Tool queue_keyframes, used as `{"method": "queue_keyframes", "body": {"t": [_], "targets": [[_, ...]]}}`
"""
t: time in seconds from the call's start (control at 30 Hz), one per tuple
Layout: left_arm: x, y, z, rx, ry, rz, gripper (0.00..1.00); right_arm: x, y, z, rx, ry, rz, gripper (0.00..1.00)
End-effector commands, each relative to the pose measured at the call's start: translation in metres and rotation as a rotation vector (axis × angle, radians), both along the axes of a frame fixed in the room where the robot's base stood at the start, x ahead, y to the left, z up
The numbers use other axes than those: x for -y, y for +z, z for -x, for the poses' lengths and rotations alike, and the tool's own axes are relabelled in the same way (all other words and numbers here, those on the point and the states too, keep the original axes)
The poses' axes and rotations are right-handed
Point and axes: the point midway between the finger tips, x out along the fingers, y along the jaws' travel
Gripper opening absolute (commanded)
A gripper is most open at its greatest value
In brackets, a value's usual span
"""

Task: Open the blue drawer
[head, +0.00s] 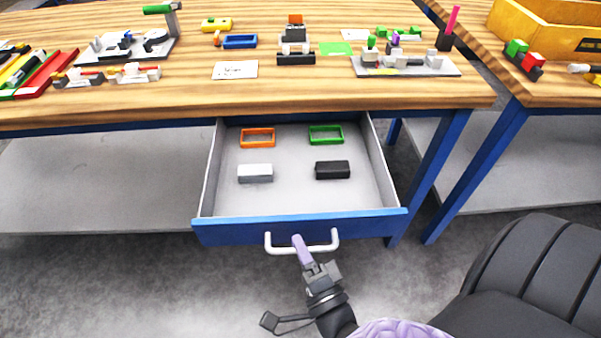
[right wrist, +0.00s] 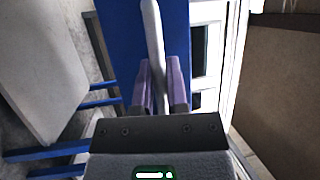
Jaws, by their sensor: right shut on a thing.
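The blue drawer (head: 300,229) stands pulled out from under the wooden workbench, its grey inside showing. It also shows in the right wrist view (right wrist: 120,35). Its white bar handle (head: 322,247) is on the front panel. My right gripper (head: 301,245) is at the handle's middle with its purple fingers shut on it. In the right wrist view the handle (right wrist: 152,30) passes between the two fingers (right wrist: 160,85). My left gripper is not in view.
The drawer holds an orange frame (head: 257,131), a green frame (head: 326,128), a grey block (head: 255,179) and a black block (head: 332,176). A black chair (head: 535,270) stands at the lower right. The bench top (head: 180,98) carries several parts. The floor left of the drawer is clear.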

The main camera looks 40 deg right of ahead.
Motion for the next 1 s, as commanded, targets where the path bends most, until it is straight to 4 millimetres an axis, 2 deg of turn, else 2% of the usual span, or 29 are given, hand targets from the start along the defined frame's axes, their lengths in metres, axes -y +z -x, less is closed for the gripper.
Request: {"method": "queue_keyframes", "body": {"t": [0.17, 0.2, 0.33, 0.67, 1.0], "targets": [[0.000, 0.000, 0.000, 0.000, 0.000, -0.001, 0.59, 0.000, -0.001, 0.000, -0.002, 0.000, 0.000, 0.00], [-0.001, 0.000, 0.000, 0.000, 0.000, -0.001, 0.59, 0.000, -0.001, 0.000, -0.002, 0.000, 0.000, 0.24], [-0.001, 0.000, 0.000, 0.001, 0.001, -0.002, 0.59, 0.000, 0.000, 0.000, -0.002, 0.000, 0.000, 0.51], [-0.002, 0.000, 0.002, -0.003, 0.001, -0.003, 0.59, 0.000, -0.001, 0.005, -0.002, 0.000, 0.000, 0.53], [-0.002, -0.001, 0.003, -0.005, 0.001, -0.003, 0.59, -0.012, -0.016, 0.081, -0.005, 0.001, -0.001, 0.53]]}}
